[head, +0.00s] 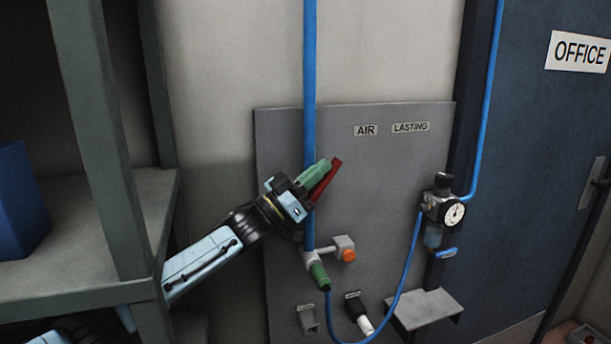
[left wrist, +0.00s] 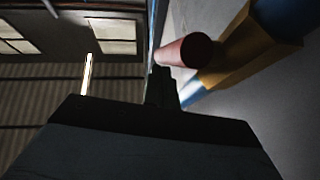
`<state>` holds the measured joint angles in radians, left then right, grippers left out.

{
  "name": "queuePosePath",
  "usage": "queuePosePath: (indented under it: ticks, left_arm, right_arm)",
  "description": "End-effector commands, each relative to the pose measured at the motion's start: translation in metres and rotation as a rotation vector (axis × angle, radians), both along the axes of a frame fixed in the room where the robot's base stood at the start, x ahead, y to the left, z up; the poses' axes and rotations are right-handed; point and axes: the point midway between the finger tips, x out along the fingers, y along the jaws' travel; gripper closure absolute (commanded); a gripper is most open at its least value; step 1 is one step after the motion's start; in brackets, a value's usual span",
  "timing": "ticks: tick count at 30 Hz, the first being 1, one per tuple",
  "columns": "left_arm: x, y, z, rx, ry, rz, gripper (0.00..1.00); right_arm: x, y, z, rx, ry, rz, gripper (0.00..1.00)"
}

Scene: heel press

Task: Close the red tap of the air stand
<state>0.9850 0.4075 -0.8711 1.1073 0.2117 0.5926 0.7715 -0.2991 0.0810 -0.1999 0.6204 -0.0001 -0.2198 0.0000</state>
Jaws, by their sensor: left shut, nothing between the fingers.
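The red tap handle (head: 328,179) shows beside the blue vertical pipe (head: 310,90) in front of the grey panel. It slants up to the right, and its lower end is hidden by my gripper. My left gripper (head: 319,169) comes in from the left with its greenish fingers shut and empty, lying alongside the red handle. In the left wrist view the round end of the red handle (left wrist: 187,50) shows close to the dark shut fingers (left wrist: 161,84). A brass-coloured body (left wrist: 245,58) is behind it. I cannot tell whether fingers and handle touch. My right gripper is not in view.
A grey-green shelf rack (head: 105,140) stands close on the left, beside my left arm. A gauge unit (head: 444,207) and a small grey ledge (head: 426,308) are at the right. A blue hose (head: 406,270) loops below. An orange knob (head: 348,255) sits under the gripper.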

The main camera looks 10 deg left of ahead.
Motion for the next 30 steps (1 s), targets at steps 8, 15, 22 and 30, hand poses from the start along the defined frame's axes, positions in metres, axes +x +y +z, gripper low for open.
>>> queuePosePath:
  ticks: [8, 15, 22, 30]
  left_arm:
    - [0.006, -0.009, -0.003, -0.001, 0.0, 0.002, 1.0]
    - [0.007, -0.012, -0.003, -0.001, 0.0, 0.002, 1.0]
    - [0.008, -0.013, -0.003, -0.001, -0.001, 0.002, 1.0]
    - [0.008, -0.013, -0.003, -0.001, -0.001, 0.002, 1.0]
  right_arm:
    - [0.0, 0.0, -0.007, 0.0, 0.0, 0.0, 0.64]
    - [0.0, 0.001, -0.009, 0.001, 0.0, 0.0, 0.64]
    - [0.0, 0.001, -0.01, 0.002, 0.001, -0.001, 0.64]
    - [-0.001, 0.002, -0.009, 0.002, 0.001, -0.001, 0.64]
